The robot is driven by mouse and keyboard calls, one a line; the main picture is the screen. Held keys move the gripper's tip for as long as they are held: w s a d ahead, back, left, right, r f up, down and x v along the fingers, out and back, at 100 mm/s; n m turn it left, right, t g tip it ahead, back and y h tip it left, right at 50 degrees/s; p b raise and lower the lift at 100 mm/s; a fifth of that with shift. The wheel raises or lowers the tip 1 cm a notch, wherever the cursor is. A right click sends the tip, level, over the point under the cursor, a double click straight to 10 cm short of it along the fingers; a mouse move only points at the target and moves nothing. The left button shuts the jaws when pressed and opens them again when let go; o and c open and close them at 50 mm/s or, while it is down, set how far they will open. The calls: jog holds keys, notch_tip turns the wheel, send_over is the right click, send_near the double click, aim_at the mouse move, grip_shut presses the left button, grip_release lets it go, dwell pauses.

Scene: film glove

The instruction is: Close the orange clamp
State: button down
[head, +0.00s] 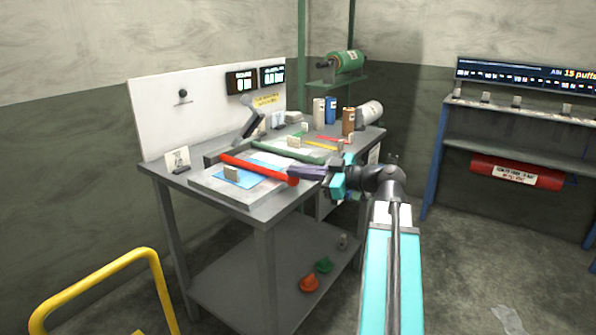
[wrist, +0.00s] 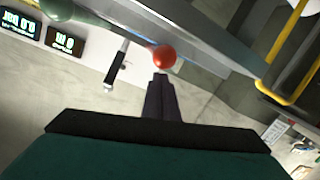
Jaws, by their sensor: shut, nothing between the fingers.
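The orange-red clamp bar (head: 255,168) lies slantwise over a shallow grey tray (head: 235,190) on the workbench, with a round knob at its right end. The knob (wrist: 163,57) also shows in the wrist view, just beyond my fingertips. My gripper (head: 293,171) is shut and empty, its dark fingers pointing left beside the knob. In the wrist view the shut fingers (wrist: 160,78) point at the knob; I cannot tell whether they touch it. A similar green bar (head: 285,152) lies behind the orange one. Blue sheets show under the bars.
A grey lever with a dark handle (head: 250,124) stands up behind the tray. Bottles (head: 331,110) and a brown can (head: 348,121) stand at the bench's back right. Orange (head: 309,284) and green (head: 323,265) pieces lie on the lower shelf. A yellow rail (head: 95,270) stands front left.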

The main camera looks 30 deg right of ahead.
jog(key=shift+f, duration=0.45)
dwell(0.4)
jog(key=a+r+v, duration=0.1)
jog(key=v, duration=0.8)
jog(key=shift+s+p, duration=0.35)
jog(key=shift+s, duration=0.1)
jog(key=shift+a, duration=0.1)
dwell(0.6)
